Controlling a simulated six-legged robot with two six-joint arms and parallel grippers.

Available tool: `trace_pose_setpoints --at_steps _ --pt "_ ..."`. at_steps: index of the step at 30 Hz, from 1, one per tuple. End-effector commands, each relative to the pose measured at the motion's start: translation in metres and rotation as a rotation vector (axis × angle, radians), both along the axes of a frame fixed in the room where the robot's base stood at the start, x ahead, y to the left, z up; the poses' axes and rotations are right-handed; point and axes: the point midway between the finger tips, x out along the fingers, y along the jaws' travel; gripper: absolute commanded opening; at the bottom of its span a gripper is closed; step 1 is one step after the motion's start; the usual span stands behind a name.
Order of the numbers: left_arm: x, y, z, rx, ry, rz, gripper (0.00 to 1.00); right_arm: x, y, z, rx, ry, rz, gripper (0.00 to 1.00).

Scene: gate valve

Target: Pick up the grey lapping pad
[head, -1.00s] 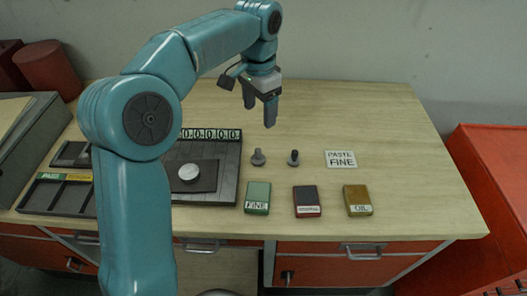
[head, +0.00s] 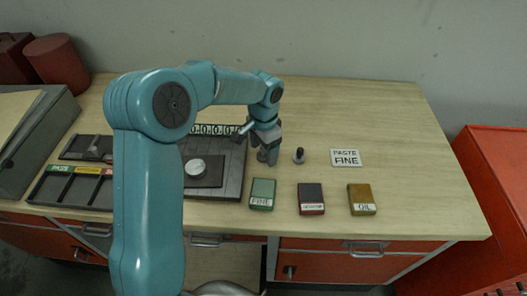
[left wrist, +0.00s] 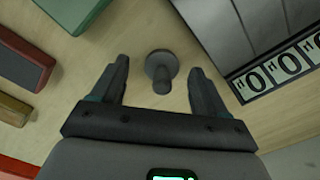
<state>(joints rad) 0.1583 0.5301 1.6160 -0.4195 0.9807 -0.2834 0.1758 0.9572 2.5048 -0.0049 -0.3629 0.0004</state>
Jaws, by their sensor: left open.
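The grey lapping pad (left wrist: 161,72), a small round disc with a short stem handle, stands on the wooden bench top. In the left wrist view it lies between the two spread fingers of my left gripper (left wrist: 159,68), with clear gaps on both sides. In the head view my left gripper (head: 266,156) points down over the pad's spot and mostly hides it. The gripper is open and holds nothing. A similar dark-handled piece (head: 299,156) stands just to the right. My right gripper is not in view.
A green FINE tin (head: 262,194), a dark red tin (head: 311,198) and a yellow OIL tin (head: 361,199) lie in front. A PASTE FINE card (head: 346,158) lies to the right. A dark plate with a number strip (head: 215,131) is close on the left. The right bench top is clear.

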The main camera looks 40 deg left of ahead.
Motion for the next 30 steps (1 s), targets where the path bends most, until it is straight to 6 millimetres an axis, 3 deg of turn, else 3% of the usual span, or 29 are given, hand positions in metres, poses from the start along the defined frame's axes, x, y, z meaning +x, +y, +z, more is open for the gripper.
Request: trace_pose_setpoints --at_steps 8,15,24,30 --pt "0.001 0.0 -0.007 0.0 0.0 0.001 0.74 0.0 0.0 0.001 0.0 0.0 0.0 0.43" --pt "0.001 0.0 -0.006 0.0 0.0 0.0 0.08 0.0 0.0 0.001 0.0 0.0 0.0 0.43" --pt "0.001 0.0 -0.004 0.0 -0.002 0.0 0.08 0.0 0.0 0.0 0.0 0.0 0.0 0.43" --pt "0.002 0.0 0.017 0.001 -0.005 -0.001 0.08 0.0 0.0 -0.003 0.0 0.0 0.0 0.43"
